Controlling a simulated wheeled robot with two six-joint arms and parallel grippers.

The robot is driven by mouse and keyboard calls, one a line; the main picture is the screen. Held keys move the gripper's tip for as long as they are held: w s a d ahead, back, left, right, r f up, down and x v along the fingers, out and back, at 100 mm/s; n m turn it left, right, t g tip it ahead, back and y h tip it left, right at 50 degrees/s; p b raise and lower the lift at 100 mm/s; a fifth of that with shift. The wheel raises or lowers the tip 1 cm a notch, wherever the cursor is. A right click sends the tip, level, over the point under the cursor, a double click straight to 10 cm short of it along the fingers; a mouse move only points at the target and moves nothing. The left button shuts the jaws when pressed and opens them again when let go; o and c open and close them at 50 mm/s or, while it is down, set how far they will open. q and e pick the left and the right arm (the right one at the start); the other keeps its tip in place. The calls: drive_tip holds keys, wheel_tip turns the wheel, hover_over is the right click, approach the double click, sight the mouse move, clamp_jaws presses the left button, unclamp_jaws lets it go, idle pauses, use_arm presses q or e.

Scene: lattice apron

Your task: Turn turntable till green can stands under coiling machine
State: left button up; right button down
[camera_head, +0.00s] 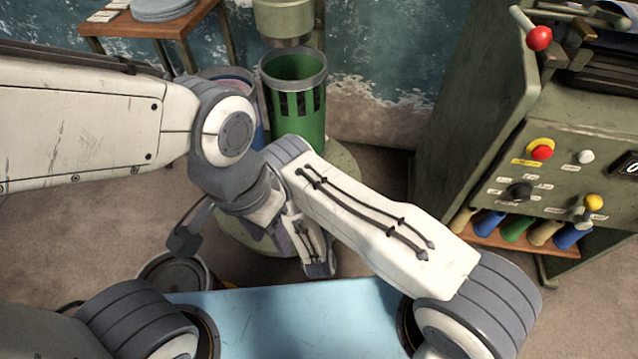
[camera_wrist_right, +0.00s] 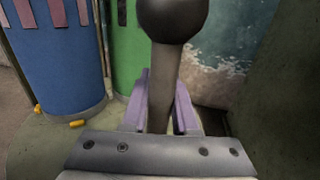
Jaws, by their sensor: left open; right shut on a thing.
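The green can (camera_head: 312,128) stands upright on the turntable (camera_head: 240,235), below the coiling machine's cylinder (camera_head: 285,28); I cannot tell whether it is exactly centred. The blue can (camera_head: 262,140) stands left of it, mostly behind my left arm; it also shows in the right wrist view (camera_wrist_right: 62,70), with the green can (camera_wrist_right: 127,50) beside it. My left gripper (camera_head: 250,256) is open and empty over the turntable's near part. In the right wrist view my right gripper (camera_wrist_right: 160,110) is shut on an upright handle with a dark ball knob (camera_wrist_right: 173,15). My arms hide that grip in the head view.
A green-grey machine (camera_head: 570,130) with levers and buttons stands at the right. A small wooden table (camera_head: 160,28) with grey discs is at the back left. A round container (camera_head: 175,272) stands at the near left. A light-blue surface (camera_head: 290,315) lies in front.

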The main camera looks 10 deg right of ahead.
drive_tip(key=shift+w+a+r, duration=0.15)
drive_tip(key=shift+w+a, duration=0.05)
idle(0.6)
drive_tip(key=c, duration=0.7)
unclamp_jaws()
drive_tip(key=shift+s+d, duration=0.1)
